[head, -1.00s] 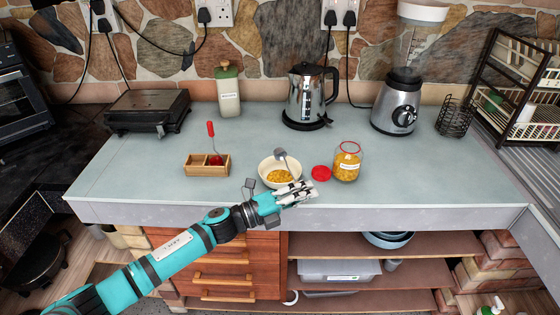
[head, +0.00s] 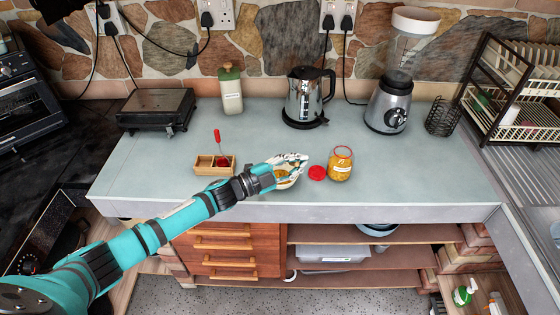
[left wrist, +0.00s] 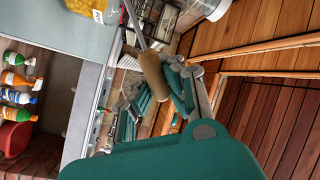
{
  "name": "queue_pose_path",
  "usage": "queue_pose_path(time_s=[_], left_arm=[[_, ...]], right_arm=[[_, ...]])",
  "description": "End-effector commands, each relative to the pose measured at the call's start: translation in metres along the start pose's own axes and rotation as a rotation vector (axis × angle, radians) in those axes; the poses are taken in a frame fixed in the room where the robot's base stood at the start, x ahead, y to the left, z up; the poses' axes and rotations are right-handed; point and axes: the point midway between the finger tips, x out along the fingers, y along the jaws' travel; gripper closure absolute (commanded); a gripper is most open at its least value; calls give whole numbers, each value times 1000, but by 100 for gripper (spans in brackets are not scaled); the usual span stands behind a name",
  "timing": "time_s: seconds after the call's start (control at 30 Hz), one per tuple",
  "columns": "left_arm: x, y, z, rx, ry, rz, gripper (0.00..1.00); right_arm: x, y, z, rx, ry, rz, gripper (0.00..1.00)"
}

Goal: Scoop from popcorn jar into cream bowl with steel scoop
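The cream bowl (head: 293,185) stands near the counter's front edge with yellow kernels in it, largely covered by my left gripper. My left gripper (head: 298,165) is over the bowl in the head view. In the left wrist view its fingers (left wrist: 158,97) are closed around the tan handle of the steel scoop (left wrist: 153,72). My right gripper is not in view.
A red lid (head: 317,173) lies between bowl and jar. A wooden box (head: 203,165) with a red-handled tool is to the left. A kettle (head: 305,98), blender (head: 388,105) and bottle (head: 231,92) stand behind. The counter's middle is clear.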

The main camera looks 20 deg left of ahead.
Motion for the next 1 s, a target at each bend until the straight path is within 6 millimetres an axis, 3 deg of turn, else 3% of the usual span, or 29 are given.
queue_pose_path(time_s=[0.03, 0.1, 0.4, 0.73, 1.0], left_arm=[[1, -14, -2, -47, -6, 0, 100], [2, -22, 1, -120, -13, 0, 100], [5, -57, 22, -411, -39, 1, 100], [8, -86, 54, -709, -67, 3, 100], [9, -98, 73, -863, -81, 4, 100]], right_arm=[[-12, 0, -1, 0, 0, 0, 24], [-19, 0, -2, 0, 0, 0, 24], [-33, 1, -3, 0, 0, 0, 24], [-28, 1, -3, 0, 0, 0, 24], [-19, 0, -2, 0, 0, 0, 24]])
